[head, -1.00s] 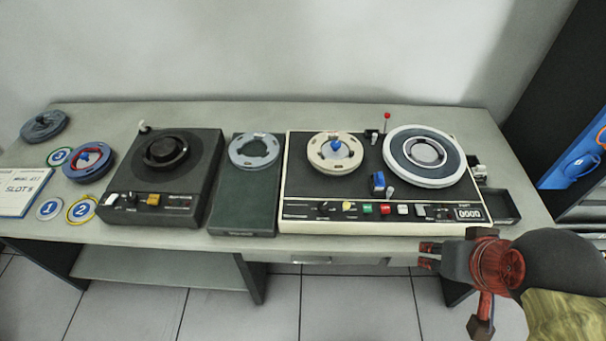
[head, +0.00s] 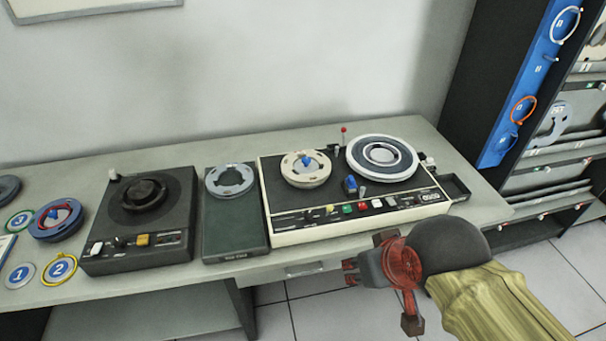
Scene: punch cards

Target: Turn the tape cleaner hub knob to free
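A cream-edged black tape machine (head: 275,228) stands on the right part of the table, with a row of coloured buttons and a counter. At its left hub, a blue knob (head: 306,160) sits in the middle of a cream reel (head: 293,176). The knob's setting is too small to read. A large grey-and-white reel (head: 408,167) is on the machine's right. I cannot read a label naming the tape cleaner. My gripper (head: 350,272) is in front of the table edge, apart from the machine. Its dark-red fingers are seen nearly side-on, so their opening is unclear.
A dark deck (head: 185,200) and a green-grey stand (head: 233,238) with a grey ring (head: 230,180) are to the left. Numbered discs (head: 60,268) and a blue reel (head: 45,231) lie further left. A dark rack (head: 470,95) stands right. A red-tipped pin (head: 343,130) rises behind the machine.

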